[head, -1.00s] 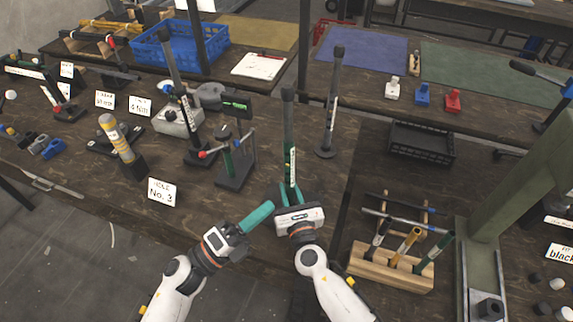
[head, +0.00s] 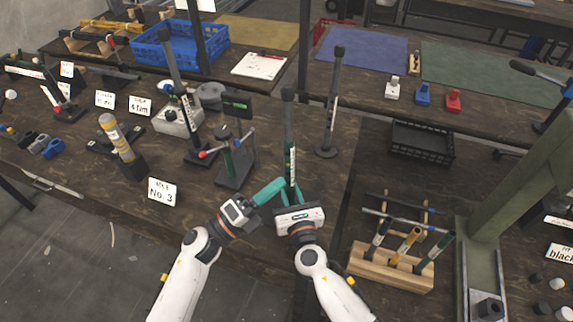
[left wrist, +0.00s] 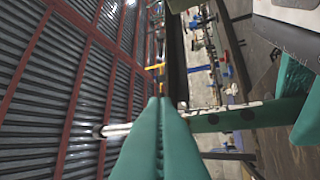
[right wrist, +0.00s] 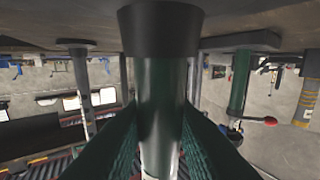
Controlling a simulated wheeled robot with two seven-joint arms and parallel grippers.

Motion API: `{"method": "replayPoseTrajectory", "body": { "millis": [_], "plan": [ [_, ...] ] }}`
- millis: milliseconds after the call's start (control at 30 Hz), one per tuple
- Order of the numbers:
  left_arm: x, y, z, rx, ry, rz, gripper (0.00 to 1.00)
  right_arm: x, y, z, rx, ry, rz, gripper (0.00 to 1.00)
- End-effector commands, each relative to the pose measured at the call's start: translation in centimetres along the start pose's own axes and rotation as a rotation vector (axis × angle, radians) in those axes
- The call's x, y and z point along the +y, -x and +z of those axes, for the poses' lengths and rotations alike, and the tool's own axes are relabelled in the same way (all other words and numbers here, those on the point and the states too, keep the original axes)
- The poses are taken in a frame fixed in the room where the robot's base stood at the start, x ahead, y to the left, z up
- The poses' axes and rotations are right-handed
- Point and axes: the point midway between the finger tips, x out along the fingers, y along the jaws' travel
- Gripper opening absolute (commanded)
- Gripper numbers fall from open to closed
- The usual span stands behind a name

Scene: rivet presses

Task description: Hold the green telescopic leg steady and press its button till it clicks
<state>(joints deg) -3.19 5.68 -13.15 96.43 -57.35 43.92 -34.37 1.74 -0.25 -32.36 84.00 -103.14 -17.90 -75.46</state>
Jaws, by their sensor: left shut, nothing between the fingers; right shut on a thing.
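The green telescopic leg (head: 289,135) stands roughly upright in the head view, with a dark top and a pale label. My right gripper (head: 291,193) is shut around its lower part. In the right wrist view the dark green tube (right wrist: 160,75) runs between the fingers from a wide black end. My left gripper (head: 279,185) is shut and empty, its tips just left of the leg. In the left wrist view its closed fingers (left wrist: 158,105) overlap the line of the green tube (left wrist: 230,118), which shows dark spots. I cannot tell whether they touch, or which spot is the button.
A green post stand with a red-tipped lever (head: 229,165) stands just left of the leg. A "No. 3" card (head: 164,192) is farther left. A wooden rack of tools (head: 390,268) lies right of my right arm. A black crate (head: 422,143) is behind it.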

Motion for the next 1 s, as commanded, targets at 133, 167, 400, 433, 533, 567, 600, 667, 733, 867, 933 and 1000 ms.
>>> {"method": "replayPoseTrajectory", "body": {
  "millis": [133, 167, 400, 433, 533, 567, 600, 667, 733, 867, 933, 1000],
  "plan": [
    [-0.8, -1.1, -0.8, 0.000, 0.001, 0.001, 0.00, 0.1, 0.1, 0.3, -0.005, 0.002, 0.001, 0.00],
    [-0.9, -1.2, -0.8, 0.000, 0.001, 0.001, 0.00, 0.1, 0.1, 0.3, -0.005, 0.002, 0.001, 0.00],
    [-1.2, -1.6, -1.2, 0.001, 0.001, 0.000, 0.00, 0.1, 0.1, 0.3, -0.005, 0.002, 0.001, 0.00],
    [-1.2, -1.6, -1.2, 0.001, 0.001, 0.000, 0.00, 0.1, 0.1, 0.3, -0.005, 0.002, 0.001, 0.00],
    [-1.2, -1.6, -1.2, 0.001, 0.001, 0.000, 0.00, 0.1, 0.1, 0.3, -0.005, 0.002, 0.001, 0.00],
    [-1.2, -1.6, -1.2, 0.001, 0.001, 0.000, 0.00, 0.1, 0.1, 0.3, -0.005, 0.002, 0.001, 0.00],
    [-1.2, -1.6, -1.2, 0.001, 0.001, 0.000, 0.00, 0.1, 0.1, 0.3, -0.005, 0.001, 0.001, 0.00],
    [-1.2, -1.6, -1.2, 0.001, 0.001, 0.000, 0.00, 0.1, 0.1, 0.3, -0.005, 0.001, 0.001, 0.00],
    [-1.2, -1.6, -1.2, 0.001, 0.001, 0.000, 0.00, 0.1, 0.1, 0.3, -0.005, 0.001, 0.001, 0.00],
    [-1.2, -1.6, -1.2, 0.001, 0.000, 0.000, 0.00, 0.1, 0.1, 0.3, -0.005, 0.001, 0.001, 0.00],
    [-1.2, -1.6, -1.2, 0.001, 0.000, 0.000, 0.00, 0.1, 0.1, 0.3, -0.005, 0.001, 0.001, 0.00],
    [-1.2, -1.6, -1.2, 0.001, 0.000, 0.000, 0.00, 0.1, 0.1, 0.3, -0.005, 0.001, 0.001, 0.00]
  ]
}}
